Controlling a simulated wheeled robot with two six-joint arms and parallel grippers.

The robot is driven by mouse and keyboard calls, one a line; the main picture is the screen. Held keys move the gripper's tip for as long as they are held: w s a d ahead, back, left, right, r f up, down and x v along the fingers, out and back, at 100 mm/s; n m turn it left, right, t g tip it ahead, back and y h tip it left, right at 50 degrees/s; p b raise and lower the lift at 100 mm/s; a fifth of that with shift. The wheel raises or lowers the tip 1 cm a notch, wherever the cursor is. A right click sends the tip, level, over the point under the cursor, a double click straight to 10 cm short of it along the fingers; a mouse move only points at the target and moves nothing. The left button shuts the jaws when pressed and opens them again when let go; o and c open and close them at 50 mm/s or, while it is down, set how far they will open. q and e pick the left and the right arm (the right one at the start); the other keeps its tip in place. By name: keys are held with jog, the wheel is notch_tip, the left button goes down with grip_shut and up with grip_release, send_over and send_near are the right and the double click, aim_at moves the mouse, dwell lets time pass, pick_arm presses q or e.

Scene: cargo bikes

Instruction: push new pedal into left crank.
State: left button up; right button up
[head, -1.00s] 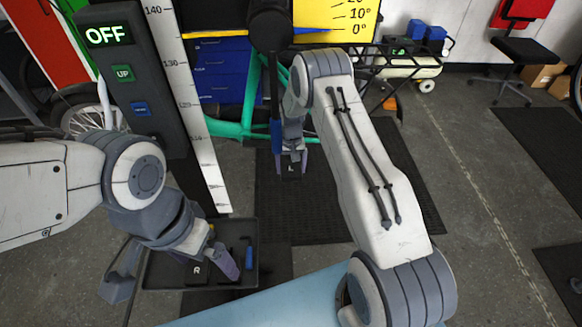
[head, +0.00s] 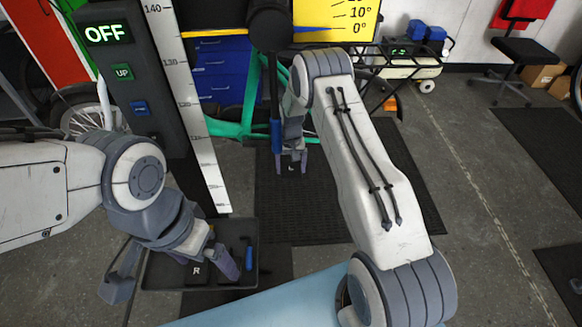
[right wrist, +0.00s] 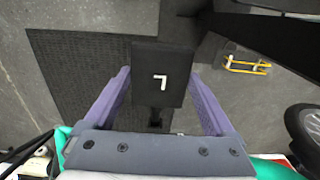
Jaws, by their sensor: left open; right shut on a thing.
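A black pedal marked L (right wrist: 160,75) is between the purple fingers of my right gripper (right wrist: 160,95), which is shut on it. In the head view the pedal (head: 291,168) hangs in front of the teal bike frame (head: 232,131), above the dark mat. A short dark rod shows below the pedal in the right wrist view. I cannot make out the left crank or whether the pedal touches it. My left gripper (head: 222,258) is open and empty, low over a black tray (head: 163,272). A second pedal marked R (head: 197,271) lies in that tray.
A blue-handled tool (head: 249,258) lies in the tray. The lift column with its OFF display (head: 108,34) and ruler stands close on the left. A black bar with a blue sleeve (head: 276,135) hangs beside my right gripper. The floor to the right is mostly clear.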

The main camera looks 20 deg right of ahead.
jog(key=shift+w+d+b, duration=0.2)
jog(key=shift+w+b, duration=0.35)
jog(key=shift+w, duration=0.1)
jog(key=shift+w+d+b, duration=0.15)
jog(key=shift+w+b, duration=0.35)
jog(key=shift+w, duration=0.1)
jog(key=o, duration=1.2)
jog(key=shift+o, duration=0.2)
notch_tip(320, 180, up, 6)
jog(key=shift+r+b, duration=0.1)
jog(key=shift+b, duration=0.85)
jog(key=shift+r, duration=0.65)
